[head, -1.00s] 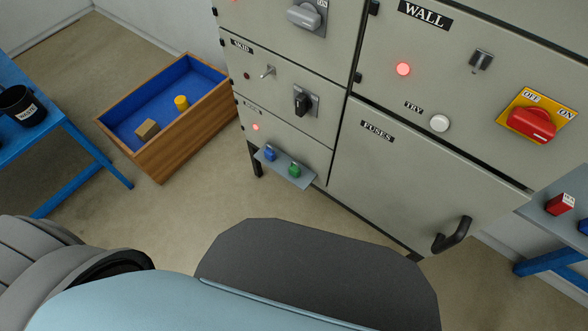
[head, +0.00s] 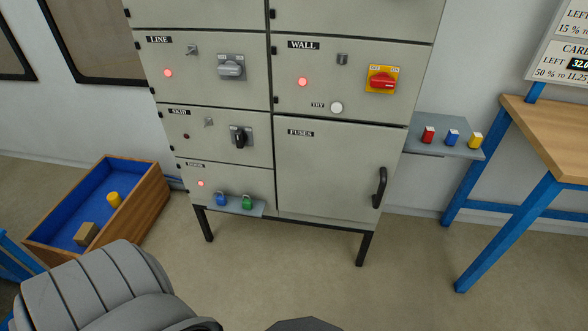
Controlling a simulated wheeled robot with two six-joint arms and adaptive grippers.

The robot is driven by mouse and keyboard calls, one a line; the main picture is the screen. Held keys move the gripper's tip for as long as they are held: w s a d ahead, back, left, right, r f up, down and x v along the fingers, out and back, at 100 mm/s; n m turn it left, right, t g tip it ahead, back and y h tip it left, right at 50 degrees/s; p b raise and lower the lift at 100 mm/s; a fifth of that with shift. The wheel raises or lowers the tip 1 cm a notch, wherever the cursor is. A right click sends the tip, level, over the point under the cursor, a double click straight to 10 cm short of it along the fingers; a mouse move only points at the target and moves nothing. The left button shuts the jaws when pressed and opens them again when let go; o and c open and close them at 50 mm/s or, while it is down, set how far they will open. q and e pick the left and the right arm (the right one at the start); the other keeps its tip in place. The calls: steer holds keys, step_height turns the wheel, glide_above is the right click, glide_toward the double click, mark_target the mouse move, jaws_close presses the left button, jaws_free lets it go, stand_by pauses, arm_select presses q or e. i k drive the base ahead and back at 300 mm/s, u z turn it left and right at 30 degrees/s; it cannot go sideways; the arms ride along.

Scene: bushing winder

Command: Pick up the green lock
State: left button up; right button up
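The green lock (head: 247,202) sits on a small grey shelf (head: 258,211) at the lower left front of the grey cabinet, just right of a blue lock (head: 221,199). Both look upright. No gripper shows in the head view. Only a grey padded part and dark parts of my own body appear along the bottom edge, well apart from the lock.
A wooden box with a blue inside (head: 150,196) stands left of the cabinet (head: 325,175) and holds a yellow cylinder and a brown block. A side shelf (head: 423,146) bears red, blue and yellow items. A wooden-topped bench (head: 548,130) stands right. Floor before the cabinet is clear.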

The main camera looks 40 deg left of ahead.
mark_target(247, 203)
steer(key=z, duration=0.25)
steer(key=i, duration=0.35)
steer(key=u, duration=0.7)
steer(key=i, duration=1)
steer(key=u, duration=1.4)
steer(key=i, duration=0.45)
steer(key=u, duration=0.45)
